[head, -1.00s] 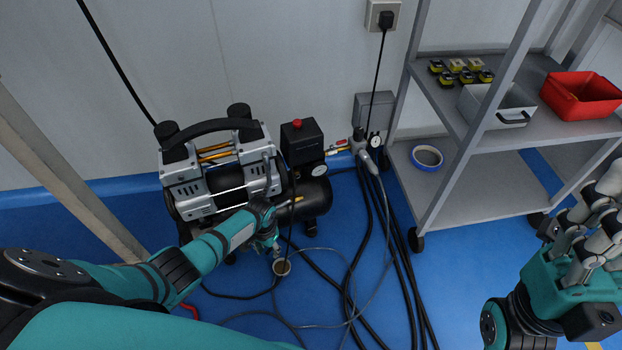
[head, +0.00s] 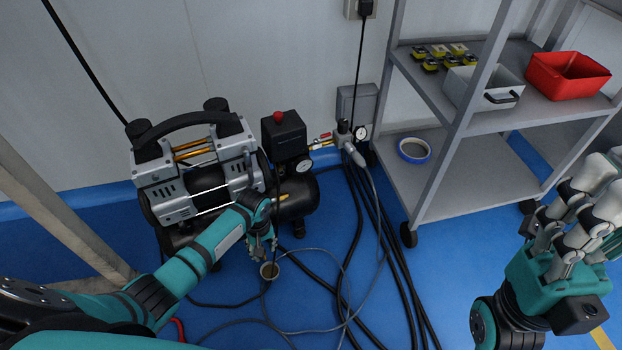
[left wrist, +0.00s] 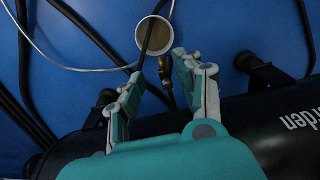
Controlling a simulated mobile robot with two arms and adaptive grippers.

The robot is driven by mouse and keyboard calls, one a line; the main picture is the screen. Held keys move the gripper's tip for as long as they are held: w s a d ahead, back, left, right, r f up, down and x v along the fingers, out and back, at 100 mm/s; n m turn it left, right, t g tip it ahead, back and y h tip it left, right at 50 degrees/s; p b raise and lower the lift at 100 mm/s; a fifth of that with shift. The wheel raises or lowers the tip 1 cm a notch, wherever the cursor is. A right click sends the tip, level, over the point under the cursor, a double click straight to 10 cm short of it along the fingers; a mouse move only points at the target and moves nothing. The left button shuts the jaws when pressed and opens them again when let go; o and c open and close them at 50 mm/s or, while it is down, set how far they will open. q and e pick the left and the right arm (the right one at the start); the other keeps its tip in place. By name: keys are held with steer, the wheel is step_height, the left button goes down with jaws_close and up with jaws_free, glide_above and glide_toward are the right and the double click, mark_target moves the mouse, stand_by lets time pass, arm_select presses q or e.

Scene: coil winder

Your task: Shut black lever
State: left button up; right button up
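My left gripper (head: 264,252) is below the right end of the compressor's black tank (head: 300,200), just above a cup (head: 269,271) on the floor. In the left wrist view its two fingers (left wrist: 160,72) are spread apart. Between and just beyond them are a brass fitting (left wrist: 170,99) and a thin dark piece running over the cup (left wrist: 155,20). I cannot tell surely whether that dark piece is the black lever or a cable, nor whether a finger touches it. My right gripper (head: 585,205) is raised at the right, away from the compressor; its finger opening is unclear.
The silver compressor (head: 195,175) stands by the wall, with a black switch box (head: 284,137) and red knob. Black hoses (head: 385,250) lie on the blue floor. A grey shelf cart (head: 470,185) at the right holds a red bin (head: 567,76) and a grey bin (head: 484,88).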

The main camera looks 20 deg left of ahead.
arm_select(q)
step_height(320, 180, up, 15)
steer(key=p, duration=0.9)
steer(key=w+d+r+m+t+h, duration=0.3)
steer(key=w+d+r+m+t, duration=0.1)
steer(key=w+d+r+t, duration=0.5)
steer(key=shift+w+d+m+t+b, duration=0.2)
steer(key=shift+d+m+t+b, duration=0.15)
steer(key=shift+d, duration=0.8)
